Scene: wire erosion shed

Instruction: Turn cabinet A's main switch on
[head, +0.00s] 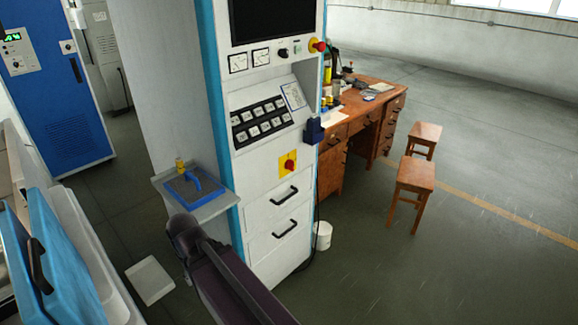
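A tall white cabinet (262,180) with a blue edge stands in the middle. Low on its front is a red rotary switch (289,164) on a yellow plate, above two drawers with black handles. The switch is small here, and I cannot tell its position. A red push button (318,45) with a yellow base sits near the screen. No letter is readable, so I cannot tell whether this is cabinet A. My dark arm reaches up from the bottom, left of the drawers. My gripper is not visible.
A side shelf (213,208) with a blue tray juts from the cabinet's left. A blue cabinet (48,85) with a green display stands at the back left. A wooden desk (362,108), two stools (413,175) and a white bin (323,236) are to the right. The right floor is open.

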